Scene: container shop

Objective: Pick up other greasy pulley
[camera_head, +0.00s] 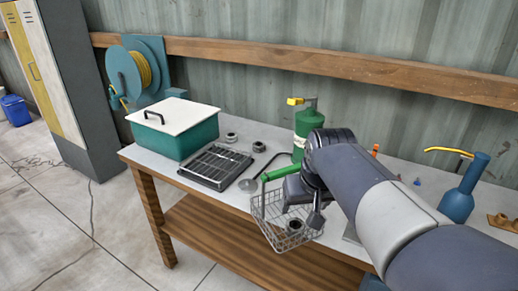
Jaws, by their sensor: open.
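Two small dark grey ring-shaped parts, which look like pulleys, lie on the workbench. One pulley (231,137) is beside the teal box, and the other pulley (259,147) is a little to its right. A third dark ring-shaped part (295,226) sits inside the wire basket (268,222) at the bench's front edge. My gripper (306,210) hangs over the basket, open, near the part inside. My arm partly hides the gripper and the basket's right side. I cannot tell whether the fingers touch the part.
A teal box with a white lid (174,133) and a black slatted tray (216,167) stand at left. A green canister (306,128) stands behind the basket, with a green handle (281,172) in front. A blue oil can (464,190) is at right.

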